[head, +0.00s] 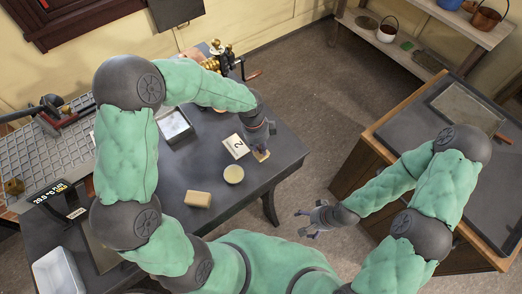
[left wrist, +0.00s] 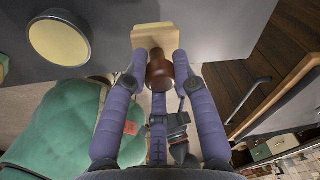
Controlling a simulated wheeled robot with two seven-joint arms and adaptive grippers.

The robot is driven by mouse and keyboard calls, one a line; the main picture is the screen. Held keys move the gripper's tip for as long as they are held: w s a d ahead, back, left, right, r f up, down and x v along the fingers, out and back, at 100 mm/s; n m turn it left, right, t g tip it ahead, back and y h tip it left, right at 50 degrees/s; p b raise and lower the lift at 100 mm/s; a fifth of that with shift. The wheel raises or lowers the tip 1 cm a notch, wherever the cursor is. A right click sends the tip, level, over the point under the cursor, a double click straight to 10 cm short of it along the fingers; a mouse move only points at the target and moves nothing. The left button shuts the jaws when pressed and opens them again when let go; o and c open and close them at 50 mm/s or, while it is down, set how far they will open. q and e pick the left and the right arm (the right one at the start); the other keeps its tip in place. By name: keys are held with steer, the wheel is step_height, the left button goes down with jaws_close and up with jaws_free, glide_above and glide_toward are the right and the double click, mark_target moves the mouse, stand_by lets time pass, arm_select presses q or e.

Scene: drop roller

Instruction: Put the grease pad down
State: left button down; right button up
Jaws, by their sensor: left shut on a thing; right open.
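My left gripper (head: 264,148) is shut on the grease pad (head: 262,156), over the right part of the dark table (head: 227,217). In the left wrist view, the fingers of the left gripper (left wrist: 160,68) close around a brown knob (left wrist: 159,72). The knob is fixed to a flat cream pad (left wrist: 150,40). I cannot tell whether the pad touches the tabletop. My right gripper (head: 312,220) is open and empty, over the floor between the table and the cabinet.
A white tray (head: 174,127) and a brass machine (head: 220,57) stand farther back. A wooden cabinet (head: 375,137) stands right.

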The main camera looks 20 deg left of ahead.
arm_select(q)
steer(key=shift+w+f+b, duration=0.2)
steer(key=shift+f+b, duration=0.35)
steer(key=shift+f, duration=1.2)
steer(key=shift+f, duration=0.15)
steer(key=c, duration=1)
jaws_free()
step_height(320, 180, up, 12)
steer(key=a+p, duration=0.1)
steer(key=p, duration=0.2)
steer(key=shift+s+a, duration=0.2)
steer(key=shift+a, duration=0.1)
